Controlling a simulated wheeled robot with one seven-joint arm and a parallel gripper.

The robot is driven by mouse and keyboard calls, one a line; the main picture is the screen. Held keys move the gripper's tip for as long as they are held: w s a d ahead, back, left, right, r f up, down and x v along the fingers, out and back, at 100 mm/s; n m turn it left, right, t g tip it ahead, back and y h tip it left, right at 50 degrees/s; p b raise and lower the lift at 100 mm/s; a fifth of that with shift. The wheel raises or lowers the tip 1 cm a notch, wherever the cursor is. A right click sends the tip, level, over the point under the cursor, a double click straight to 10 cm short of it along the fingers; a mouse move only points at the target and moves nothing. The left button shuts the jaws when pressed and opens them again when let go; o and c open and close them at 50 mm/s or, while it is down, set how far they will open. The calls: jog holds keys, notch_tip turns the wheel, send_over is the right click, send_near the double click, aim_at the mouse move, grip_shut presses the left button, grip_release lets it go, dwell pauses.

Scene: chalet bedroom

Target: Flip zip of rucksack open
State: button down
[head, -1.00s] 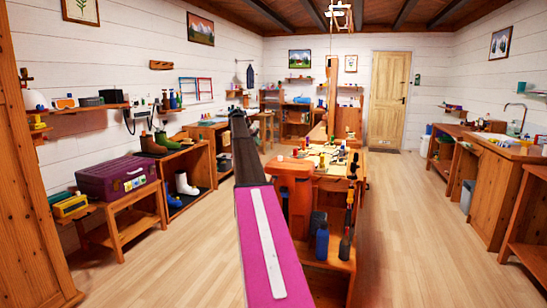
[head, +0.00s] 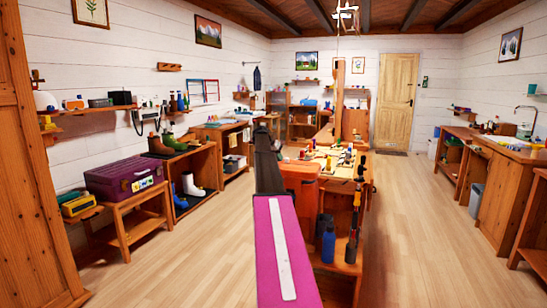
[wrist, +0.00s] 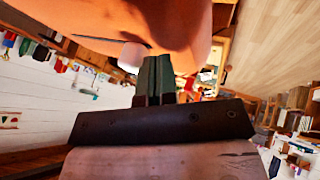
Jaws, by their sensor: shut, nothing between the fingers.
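In the wrist view my gripper (wrist: 157,62) is shut, its two dark fingers together with nothing between them. A large, smooth orange-brown rounded surface (wrist: 175,22) fills the top of that view, close beyond the fingertips. It carries a thin dark line, and a small whitish block (wrist: 130,57) shows just left of the fingers. I cannot tell whether this surface is the rucksack, or whether the fingers touch it. In the head view my arm reaches forward beside the workbench and its fingers cannot be made out. No rucksack or zip can be clearly identified there.
The cluttered workbench (head: 345,254) stands just right of my arm, with a blue bottle (head: 328,246) on its lower ledge. A purple case (head: 123,179) rests on a low wooden stand at left. Bare floor lies on both sides; counters line the right wall.

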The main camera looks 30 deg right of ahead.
jog(key=shift+s+d, duration=0.25)
jog(key=s+d, duration=0.2)
jog(key=s, duration=0.1)
jog(key=s+d, duration=0.6)
jog(key=shift+s+d, duration=0.1)
jog(key=shift+s, duration=0.2)
jog(key=shift+w+a, duration=0.25)
jog(key=shift+w, duration=0.1)
jog(key=shift+w+a, duration=0.95)
jog(key=shift+w, duration=0.25)
jog(key=v, duration=1)
jog(key=shift+a, duration=0.15)
